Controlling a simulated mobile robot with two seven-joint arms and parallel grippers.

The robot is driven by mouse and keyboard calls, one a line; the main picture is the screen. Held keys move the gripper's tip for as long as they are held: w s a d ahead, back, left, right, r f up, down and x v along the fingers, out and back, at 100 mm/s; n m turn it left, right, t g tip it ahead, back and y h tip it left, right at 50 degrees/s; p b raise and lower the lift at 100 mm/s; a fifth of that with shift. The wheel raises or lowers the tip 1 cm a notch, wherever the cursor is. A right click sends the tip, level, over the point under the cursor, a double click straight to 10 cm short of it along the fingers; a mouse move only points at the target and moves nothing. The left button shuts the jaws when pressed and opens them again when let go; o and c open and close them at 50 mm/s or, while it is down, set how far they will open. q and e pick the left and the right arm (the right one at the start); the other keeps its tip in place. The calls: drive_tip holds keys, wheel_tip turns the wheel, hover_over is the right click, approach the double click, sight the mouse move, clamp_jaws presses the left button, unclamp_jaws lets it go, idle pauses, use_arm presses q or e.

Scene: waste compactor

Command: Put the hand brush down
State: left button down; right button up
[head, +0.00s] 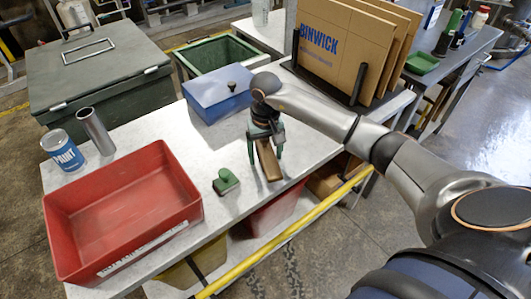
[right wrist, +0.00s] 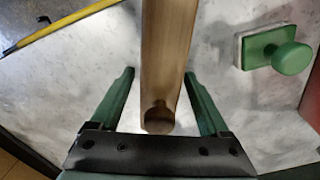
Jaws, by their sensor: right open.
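The hand brush (head: 269,167) shows as a long wooden piece on the grey worktable, near its front edge. My right gripper (head: 266,152) is above it, pointing down, with its green fingers apart on either side of the wood. In the right wrist view the brush's wooden handle (right wrist: 167,60) runs between the two open fingers (right wrist: 159,74), with a gap on each side. The bristles are not visible. My left gripper is not in view.
A green knobbed block (head: 226,182) lies left of the brush. A red tray (head: 185,212), paint can (head: 62,151), metal cup (head: 95,131) and blue box (head: 217,97) share the table. Cardboard sheets (head: 340,45) stand behind. A yellow rail (head: 285,237) runs below the front edge.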

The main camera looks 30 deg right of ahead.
wheel_tip(320, 180, up, 11)
drive_tip(key=shift+r+b, duration=0.15)
drive_tip(key=shift+b, duration=0.4)
drive_tip(key=shift+r, duration=0.5)
